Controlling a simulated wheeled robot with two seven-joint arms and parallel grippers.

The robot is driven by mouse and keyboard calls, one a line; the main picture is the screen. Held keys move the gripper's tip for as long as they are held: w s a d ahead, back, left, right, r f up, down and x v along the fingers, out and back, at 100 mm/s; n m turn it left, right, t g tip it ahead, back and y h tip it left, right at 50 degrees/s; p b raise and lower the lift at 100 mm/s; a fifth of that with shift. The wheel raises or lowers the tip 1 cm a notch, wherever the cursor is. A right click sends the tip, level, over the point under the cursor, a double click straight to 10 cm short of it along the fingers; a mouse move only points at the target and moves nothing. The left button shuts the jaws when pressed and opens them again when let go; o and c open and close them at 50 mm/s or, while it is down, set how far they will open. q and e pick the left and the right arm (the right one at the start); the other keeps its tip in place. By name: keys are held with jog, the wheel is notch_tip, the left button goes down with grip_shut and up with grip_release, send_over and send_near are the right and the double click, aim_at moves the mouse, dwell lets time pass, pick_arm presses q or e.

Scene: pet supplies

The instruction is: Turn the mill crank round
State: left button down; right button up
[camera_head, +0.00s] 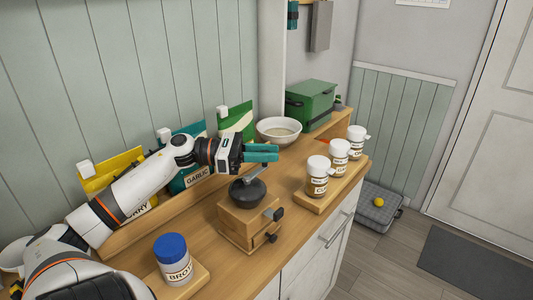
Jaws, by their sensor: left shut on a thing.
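A wooden mill (243,225) with a dark round top (247,194) and a small knobbed drawer stands on the wooden counter. Its grey crank arm (251,176) rises from the top toward my left gripper (262,153). The gripper comes in from the left and has teal fingers above the mill. It is shut at the upper end of the crank, where the fingers hide the handle. My right gripper does not show.
A jar with a blue lid (173,258) stands at the front left. Several white-lidded jars (318,176) stand on a wooden board at the right. A white bowl (279,131) and a green box (311,104) are behind. Pouches (190,178) line the wall.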

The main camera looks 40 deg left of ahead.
pick_arm(q)
jog(key=c, duration=1.1)
grip_release()
jog(key=shift+c, duration=0.2)
jog(key=shift+r, duration=0.1)
notch_tip(320, 180, up, 10)
jog(key=shift+f+b, duration=0.1)
jog(key=shift+b, duration=0.55)
